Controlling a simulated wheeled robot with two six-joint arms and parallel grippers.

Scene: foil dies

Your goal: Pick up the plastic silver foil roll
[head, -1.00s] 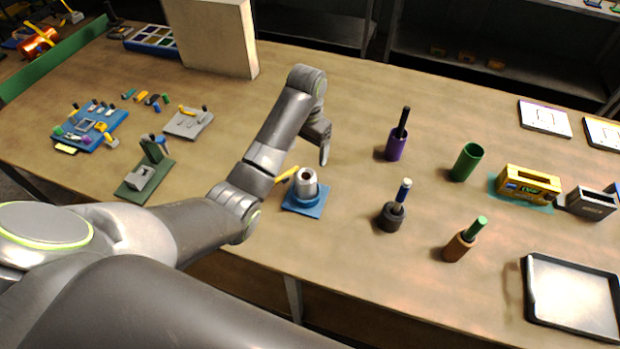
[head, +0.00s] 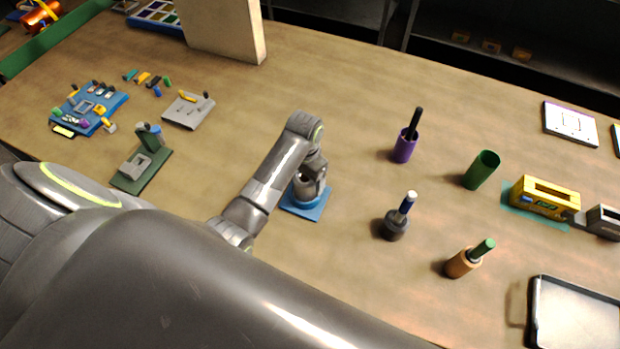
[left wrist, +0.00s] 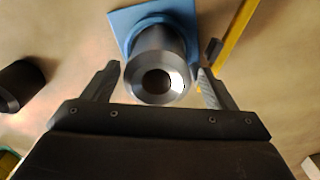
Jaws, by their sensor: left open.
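The silver foil roll (left wrist: 158,68) is a short grey cylinder with a dark hole in its end. It stands on a blue square base (head: 306,207), which also shows in the left wrist view (left wrist: 133,16). My left gripper (left wrist: 158,82) is open, with one finger on each side of the roll's near end; I cannot tell whether they touch it. In the head view my left gripper (head: 312,180) is over the base and covers much of the roll. My right gripper is not in view.
A dark round holder (head: 395,228) with a blue-handled tool stands to the right, beside a purple cup (head: 404,148) and a green cup (head: 481,170). A yellow stick (left wrist: 238,30) lies close by the base. A green stand (head: 140,172) is to the left.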

